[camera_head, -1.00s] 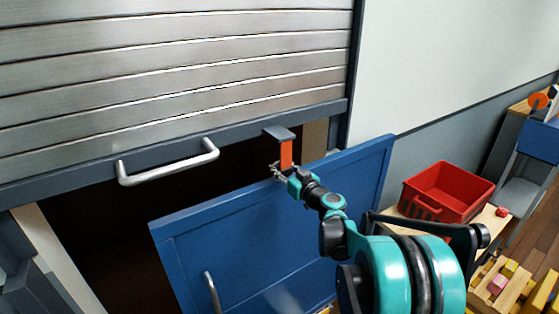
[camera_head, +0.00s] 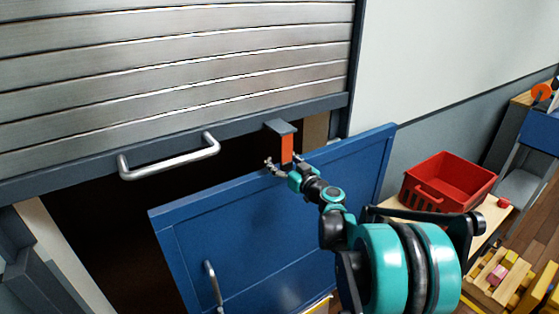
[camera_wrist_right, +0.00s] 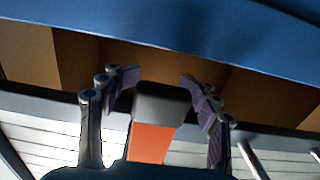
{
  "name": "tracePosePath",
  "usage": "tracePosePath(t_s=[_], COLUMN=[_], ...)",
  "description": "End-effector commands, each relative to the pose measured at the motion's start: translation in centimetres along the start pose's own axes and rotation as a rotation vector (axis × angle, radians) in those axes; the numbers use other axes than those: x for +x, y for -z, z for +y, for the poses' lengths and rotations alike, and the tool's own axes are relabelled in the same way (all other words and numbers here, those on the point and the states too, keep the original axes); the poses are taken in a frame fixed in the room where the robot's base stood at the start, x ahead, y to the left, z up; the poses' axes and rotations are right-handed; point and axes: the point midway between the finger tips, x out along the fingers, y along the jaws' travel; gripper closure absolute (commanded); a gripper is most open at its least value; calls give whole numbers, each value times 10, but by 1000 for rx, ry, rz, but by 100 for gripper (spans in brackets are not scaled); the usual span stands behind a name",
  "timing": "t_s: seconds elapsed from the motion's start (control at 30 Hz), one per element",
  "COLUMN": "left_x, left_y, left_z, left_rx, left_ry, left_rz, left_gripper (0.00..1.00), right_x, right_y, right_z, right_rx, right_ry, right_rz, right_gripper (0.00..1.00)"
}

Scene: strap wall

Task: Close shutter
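The grey slatted shutter (camera_head: 180,70) is partly raised above a dark opening. Its bottom bar (camera_head: 60,180) carries a silver handle (camera_head: 170,160). An orange strap (camera_head: 287,150) hangs from a dark grey bracket (camera_head: 280,127) near the bar's right end. My right gripper (camera_head: 283,165) is at the strap's lower end. In the right wrist view, the open fingers (camera_wrist_right: 160,85) stand on either side of the strap (camera_wrist_right: 150,142) and its grey end, with gaps visible on both sides. My left gripper is not in view.
A blue panel (camera_head: 350,158) with a silver handle (camera_head: 213,284) stands just below and behind my right gripper. To the right, a red basket (camera_head: 425,204) sits on a wooden surface. Yellow and wooden pieces (camera_head: 505,275) lie at the lower right.

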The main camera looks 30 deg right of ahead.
Motion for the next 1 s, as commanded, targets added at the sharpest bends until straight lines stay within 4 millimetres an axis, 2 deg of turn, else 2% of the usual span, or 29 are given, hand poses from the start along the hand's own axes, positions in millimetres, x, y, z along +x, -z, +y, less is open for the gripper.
tracePosePath(t_s=[0.17,0.27,0.5,0.7,0.83,1.0], left_x=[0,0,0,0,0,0], left_y=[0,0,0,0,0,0], left_z=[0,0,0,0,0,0], left_rx=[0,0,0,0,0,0], left_ry=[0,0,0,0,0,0], left_rz=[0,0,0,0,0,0], left_gripper=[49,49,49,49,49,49], right_x=[-9,-25,-79,-110,-118,-120], right_y=[0,0,0,0,0,0], right_z=[1,1,1,0,0,0], right_rx=[0,0,0,0,0,0], right_ry=[-2,-3,-3,-1,-1,1], right_rz=[0,0,0,0,0,0], right_gripper=[41,41,41,41,41,41])
